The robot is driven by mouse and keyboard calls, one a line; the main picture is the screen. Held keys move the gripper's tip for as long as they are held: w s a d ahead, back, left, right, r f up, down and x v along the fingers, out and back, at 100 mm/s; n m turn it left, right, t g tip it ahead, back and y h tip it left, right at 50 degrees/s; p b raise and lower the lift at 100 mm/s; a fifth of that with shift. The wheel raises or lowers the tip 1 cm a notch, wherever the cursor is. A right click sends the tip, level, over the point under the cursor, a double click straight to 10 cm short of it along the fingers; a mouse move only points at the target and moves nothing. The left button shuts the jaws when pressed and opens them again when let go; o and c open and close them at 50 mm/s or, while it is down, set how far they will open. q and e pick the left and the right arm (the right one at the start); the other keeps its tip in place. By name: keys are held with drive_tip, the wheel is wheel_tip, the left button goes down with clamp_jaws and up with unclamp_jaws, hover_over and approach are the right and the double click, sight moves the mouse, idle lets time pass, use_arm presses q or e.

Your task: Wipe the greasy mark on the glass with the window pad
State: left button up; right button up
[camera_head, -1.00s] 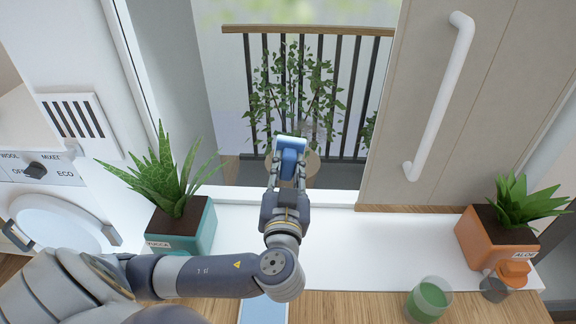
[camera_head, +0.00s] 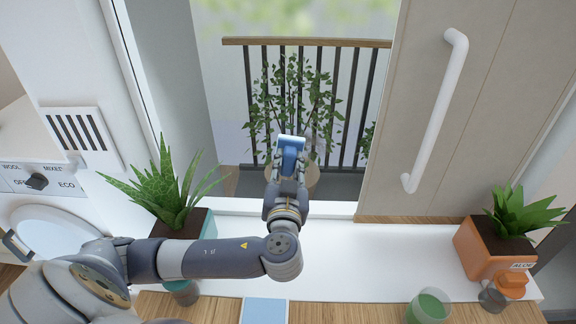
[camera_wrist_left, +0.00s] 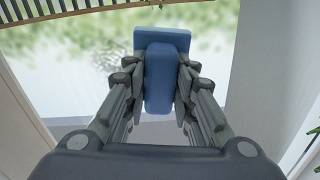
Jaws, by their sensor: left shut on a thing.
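The blue window pad (camera_head: 291,146) is held upright by its thick blue grip in my left gripper (camera_head: 287,170), which is shut on it. In the left wrist view the pad (camera_wrist_left: 160,38) is between the fingers of the left gripper (camera_wrist_left: 160,95), in front of the bright glass (camera_wrist_left: 60,80). I cannot tell whether it touches the glass. A faint greyish smear (camera_wrist_left: 108,62), possibly the greasy mark, shows left of the pad in the wrist view. In the head view I cannot make it out clearly against the plant behind. My right gripper is not in view.
A yucca pot (camera_head: 203,230) stands left, partly behind my forearm. An aloe pot (camera_head: 485,255), an orange-lidded jar (camera_head: 510,286) and a green glass (camera_head: 430,306) stand right. A white handle (camera_head: 437,110) sticks out from the right panel. The white sill's middle (camera_head: 370,255) is clear.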

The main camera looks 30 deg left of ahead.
use_arm(q)
drive_tip(key=shift+w, duration=0.1)
idle(0.3)
drive_tip(key=shift+w+a, duration=0.15)
drive_tip(key=shift+w, duration=0.05)
drive_tip(key=shift+w+a+b, duration=0.35)
drive_tip(key=shift+w+b, duration=0.05)
drive_tip(key=shift+w, duration=0.1)
drive_tip(key=shift+w+d+b, duration=0.3)
drive_tip(key=shift+w+d, duration=0.15)
drive_tip(key=shift+d, duration=0.4)
drive_tip(key=shift+w+d+b, duration=0.25)
drive_tip(key=shift+w+d, duration=0.2)
drive_tip(key=shift+d, duration=0.35)
